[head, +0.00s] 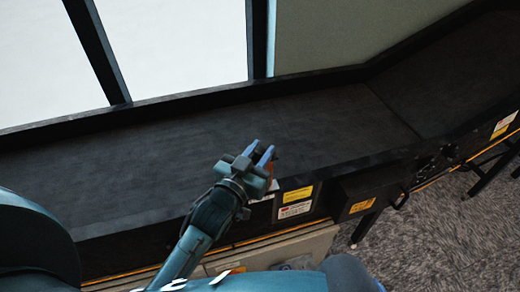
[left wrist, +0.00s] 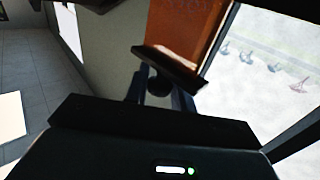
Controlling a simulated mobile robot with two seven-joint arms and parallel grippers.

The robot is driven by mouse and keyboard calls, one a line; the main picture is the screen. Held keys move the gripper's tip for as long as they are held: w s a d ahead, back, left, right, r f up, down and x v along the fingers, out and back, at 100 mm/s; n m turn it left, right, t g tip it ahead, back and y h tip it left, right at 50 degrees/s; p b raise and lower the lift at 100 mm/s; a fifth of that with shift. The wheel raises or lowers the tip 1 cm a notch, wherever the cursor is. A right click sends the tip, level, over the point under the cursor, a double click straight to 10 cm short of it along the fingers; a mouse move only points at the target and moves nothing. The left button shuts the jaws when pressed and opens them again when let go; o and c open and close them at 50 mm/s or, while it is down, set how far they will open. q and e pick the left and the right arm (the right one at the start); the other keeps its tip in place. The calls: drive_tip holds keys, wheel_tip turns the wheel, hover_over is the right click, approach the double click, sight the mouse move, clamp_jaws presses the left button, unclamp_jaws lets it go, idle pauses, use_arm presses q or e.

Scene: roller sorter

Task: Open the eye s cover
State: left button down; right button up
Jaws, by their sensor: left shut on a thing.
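My left gripper (head: 264,156) is over the near edge of the black conveyor, with its blue fingertips pointing up and away. A small orange piece (head: 271,171) shows beside the fingers, mostly hidden by them. In the left wrist view, an orange-red panel (left wrist: 184,28), which looks like the eye's cover, stands beyond the fingers (left wrist: 164,85). A dark bar runs along its lower edge, at the finger ends. The gripper is shut on this cover; the exact contact is hard to see. The eye itself cannot be made out. My right gripper is not in view.
The black conveyor bed (head: 130,165) is empty and bends away at the right. Yellow and white labels (head: 296,202) and a black box with a handle (head: 370,192) are on its near side. Tall windows (head: 180,45) stand behind. Carpeted floor (head: 440,235) is open at the right.

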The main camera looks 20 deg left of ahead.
use_arm(q)
drive_tip(key=c, duration=1.6)
unclamp_jaws()
drive_tip(key=shift+r, duration=0.4)
drive_tip(key=o, duration=0.4)
drive_tip(key=shift+f, duration=0.15)
drive_tip(key=shift+s+a+f, duration=0.1)
drive_tip(key=shift+s+f, duration=0.05)
drive_tip(key=shift+s, duration=0.3)
drive_tip(key=s+a+b, duration=0.1)
drive_tip(key=s+a, duration=0.1)
drive_tip(key=s, duration=1)
drive_tip(key=shift+a+b, duration=0.15)
drive_tip(key=shift+b, duration=0.25)
drive_tip(key=s+d+f+g+p, duration=0.1)
drive_tip(key=s+f+g, duration=0.1)
drive_tip(key=f, duration=0.6)
drive_tip(key=s+d+f+g+p, duration=0.1)
drive_tip(key=s+f+g, duration=0.2)
drive_tip(key=f, duration=0.5)
drive_tip(key=shift+f+m+g, duration=0.2)
drive_tip(key=shift+m+g, duration=0.2)
drive_tip(key=shift+g, duration=0.5)
